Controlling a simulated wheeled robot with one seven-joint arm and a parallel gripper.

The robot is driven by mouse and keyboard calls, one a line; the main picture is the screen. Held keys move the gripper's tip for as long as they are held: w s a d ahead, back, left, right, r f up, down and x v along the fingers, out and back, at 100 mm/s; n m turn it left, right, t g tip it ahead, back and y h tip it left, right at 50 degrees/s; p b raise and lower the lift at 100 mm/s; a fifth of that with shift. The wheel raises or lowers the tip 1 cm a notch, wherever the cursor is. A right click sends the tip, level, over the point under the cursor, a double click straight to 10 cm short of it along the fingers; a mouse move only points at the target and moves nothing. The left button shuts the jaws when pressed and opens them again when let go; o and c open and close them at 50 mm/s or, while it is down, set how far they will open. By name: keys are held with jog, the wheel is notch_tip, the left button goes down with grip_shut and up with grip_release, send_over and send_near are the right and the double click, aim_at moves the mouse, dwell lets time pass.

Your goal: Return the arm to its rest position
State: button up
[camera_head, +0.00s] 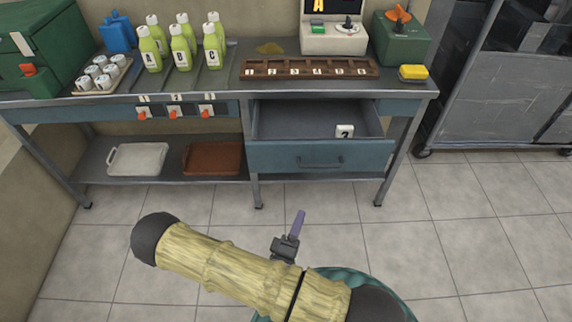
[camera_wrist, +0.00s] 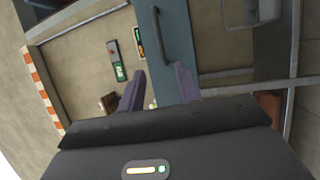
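My gripper (camera_head: 298,222) shows in the head view at the end of my arm, low in the picture in front of the workbench and seen against the tiled floor. In the wrist view its two purple fingers (camera_wrist: 160,87) stand apart with nothing between them. Beyond them is the blue drawer front (camera_wrist: 176,50) with its dark handle. My arm is bent in front of my body, and part of it is cut off by the lower picture edge.
The blue drawer (camera_head: 275,155) is pulled out and holds a white marked block (camera_head: 344,131). The workbench (camera_head: 225,85) carries green bottles (camera_head: 181,52), a wooden numbered rack (camera_head: 310,69) and a yellow sponge (camera_head: 413,72). A grey cabinet (camera_head: 500,100) stands right. The floor between is clear.

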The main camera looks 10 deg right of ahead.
jog(key=w+a+f+m+g+y, duration=0.1)
jog(key=w+f+m+g+y, duration=0.3)
jog(key=m+g, duration=0.4)
jog(key=w+a+r+m+g+y, duration=0.3)
jog(key=a+r+y, duration=0.1)
jog(key=r+y, duration=0.25)
jog(key=s+d+r+g, duration=0.2)
jog(key=s+d+r, duration=0.2)
jog(key=r, duration=0.4)
jog(key=s+d+r+g, duration=0.1)
jog(key=s+d+r, duration=0.35)
jog(key=r, duration=0.25)
jog(key=w+p+v, duration=0.2)
jog(key=p+v, duration=0.9)
jog(key=p, duration=0.1)
jog(key=w+r+p+v, duration=0.1)
jog(key=w+p+v, duration=0.2)
jog(key=p+v, duration=0.9)
jog(key=shift+d+r+n+y, duration=0.2)
jog(key=shift+r+n+y, duration=0.1)
jog(key=shift+y, duration=0.05)
